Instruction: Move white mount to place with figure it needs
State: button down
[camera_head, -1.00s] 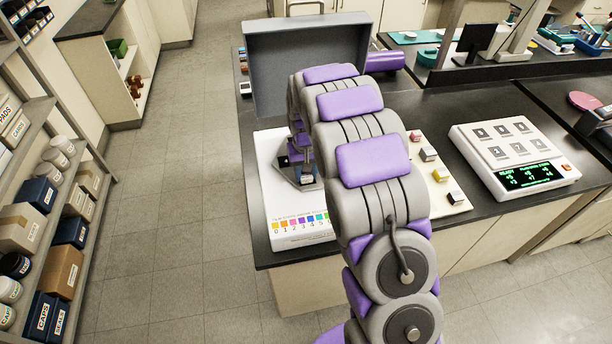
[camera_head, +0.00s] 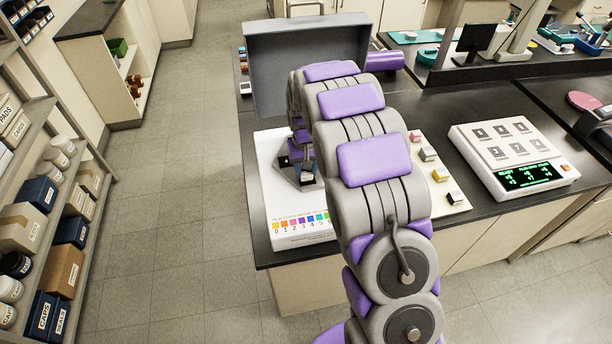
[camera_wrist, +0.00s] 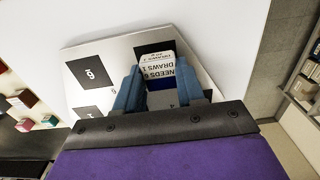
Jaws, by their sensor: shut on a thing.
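My gripper (camera_wrist: 160,92) is shut on a small block with a white labelled top, the white mount (camera_wrist: 157,62). Its label is upside down in the wrist view and seems to read "NEEDS 6" and "DRAWS 1". Below the label, a dark blue face shows between the blue fingers. The mount is over a pale angular plate (camera_wrist: 118,50) with black numbered squares; one square (camera_wrist: 92,76) shows left of the gripper. I cannot tell whether the mount touches the plate. In the head view, my arm partly hides the plate (camera_head: 287,167) and the gripper.
The plate lies on a white board (camera_head: 275,205) with a coloured number strip (camera_head: 300,219). Several small cubes (camera_head: 428,154) sit at the board's right side. A white console (camera_head: 515,155) with numbered tiles and a lit display stands farther right. A grey raised panel (camera_head: 305,60) stands behind.

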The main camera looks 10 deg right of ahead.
aim_at(306, 172)
jog(key=shift+r, duration=0.1)
jog(key=shift+r+p, duration=0.35)
jog(key=shift+r, duration=0.55)
jog(key=shift+r, duration=0.1)
jog(key=shift+r+p, duration=0.85)
jog(key=shift+r, duration=1.6)
jog(key=shift+f, duration=0.1)
